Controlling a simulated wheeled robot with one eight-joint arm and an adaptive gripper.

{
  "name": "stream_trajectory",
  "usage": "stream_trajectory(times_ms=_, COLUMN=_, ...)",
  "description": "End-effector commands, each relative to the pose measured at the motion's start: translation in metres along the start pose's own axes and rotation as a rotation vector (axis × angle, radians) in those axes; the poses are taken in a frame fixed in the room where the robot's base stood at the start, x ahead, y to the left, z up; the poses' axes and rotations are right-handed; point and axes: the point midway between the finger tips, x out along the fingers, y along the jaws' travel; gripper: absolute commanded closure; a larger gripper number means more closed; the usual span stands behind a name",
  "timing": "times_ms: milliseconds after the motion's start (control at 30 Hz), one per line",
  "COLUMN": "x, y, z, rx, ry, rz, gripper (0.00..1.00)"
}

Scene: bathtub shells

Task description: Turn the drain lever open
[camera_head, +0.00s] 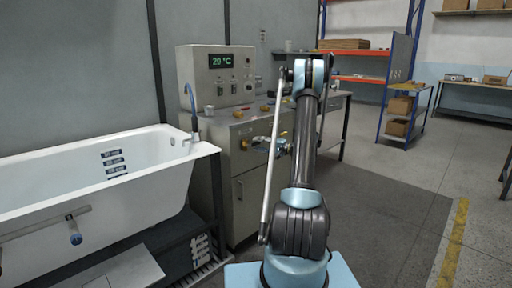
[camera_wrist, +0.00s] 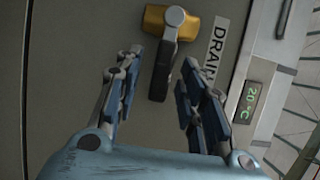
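The drain lever (camera_wrist: 161,75) is a dark handle on a yellow valve body with a grey hub, mounted on a grey panel in the wrist view. A white DRAIN label (camera_wrist: 214,48) is just right of it. My gripper (camera_wrist: 161,60) is open, with one finger on each side of the dark handle. Gaps show between the handle and both fingers, and I see no contact. How far the fingertips are from the panel is hard to tell. In the head view my arm partly covers the cabinet front, and I cannot pick out the lever clearly there.
A grey control cabinet (camera_head: 245,190) stands in front of my arm, with a 20 °C display (camera_head: 221,61) on its upper box. A white bathtub (camera_head: 150,190) with a tap (camera_head: 193,122) is at the left. Open floor (camera_head: 390,215) lies to the right.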

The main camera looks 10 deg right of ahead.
Motion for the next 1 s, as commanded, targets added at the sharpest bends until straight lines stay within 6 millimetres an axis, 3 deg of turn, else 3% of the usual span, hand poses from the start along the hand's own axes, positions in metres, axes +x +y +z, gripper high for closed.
stream_trajectory(times_ms=200, x=0.016, y=0.0, z=0.0, rx=0.0, ry=0.0, rz=0.0, gripper=0.63)
stream_trajectory(times_ms=500, x=0.018, y=0.0, z=0.0, rx=0.0, ry=0.0, rz=0.0, gripper=0.63)
stream_trajectory(times_ms=533, x=0.018, y=0.0, z=0.0, rx=0.0, ry=0.0, rz=0.0, gripper=0.66)
stream_trajectory(times_ms=700, x=0.018, y=0.0, z=0.0, rx=0.0, ry=0.0, rz=0.0, gripper=1.0)
stream_trajectory(times_ms=1000, x=0.008, y=0.002, z=-0.006, rx=0.018, ry=0.012, rz=-0.006, gripper=1.0)
